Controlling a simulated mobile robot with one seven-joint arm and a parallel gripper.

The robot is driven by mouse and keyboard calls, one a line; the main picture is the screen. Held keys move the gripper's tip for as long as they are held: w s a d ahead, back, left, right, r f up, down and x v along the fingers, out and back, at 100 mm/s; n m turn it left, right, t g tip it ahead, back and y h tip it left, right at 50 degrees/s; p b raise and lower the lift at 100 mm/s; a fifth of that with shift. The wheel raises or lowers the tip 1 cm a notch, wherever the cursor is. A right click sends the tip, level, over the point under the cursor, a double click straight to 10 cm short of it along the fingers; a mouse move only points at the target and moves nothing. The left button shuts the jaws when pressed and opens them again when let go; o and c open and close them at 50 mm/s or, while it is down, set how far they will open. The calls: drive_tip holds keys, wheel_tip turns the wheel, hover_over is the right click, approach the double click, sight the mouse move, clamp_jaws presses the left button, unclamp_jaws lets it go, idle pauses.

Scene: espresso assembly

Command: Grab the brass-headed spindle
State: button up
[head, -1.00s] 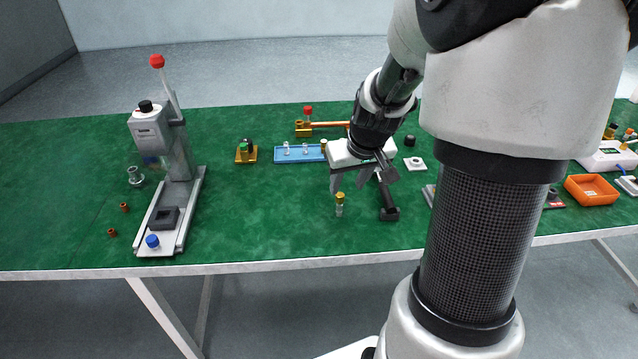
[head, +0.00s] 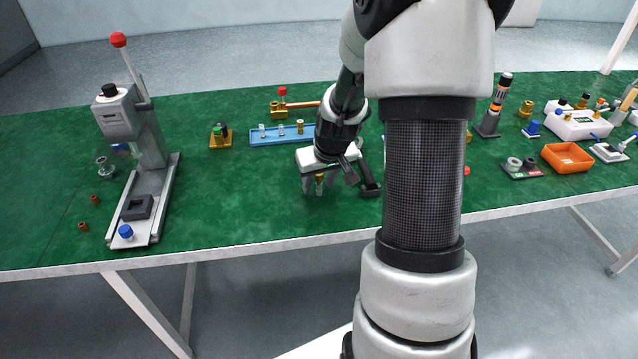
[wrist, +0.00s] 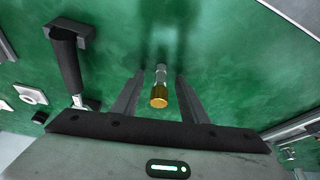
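The brass-headed spindle (head: 320,182) stands upright on the green table, with a gold head on top and a pale silvery shaft below. In the wrist view the spindle (wrist: 159,94) shows between my two fingers, gold head towards the camera. My gripper (head: 322,184) is open and lowered over it, one finger on each side. In the wrist view a gap of green shows between the spindle and the fingers of my gripper (wrist: 159,92). The spindle's lower end is hard to make out in the head view.
A black-handled portafilter-like tool (head: 368,180) lies close to the right of my gripper. A blue tray (head: 290,134) with small parts lies behind. A grey lever press (head: 140,160) stands at the left, an orange bin (head: 567,157) at the right. The table in front is clear.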

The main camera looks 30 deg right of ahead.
drive_tip(key=shift+c, duration=0.2)
clamp_jaws()
drive_tip(key=shift+r, duration=0.1)
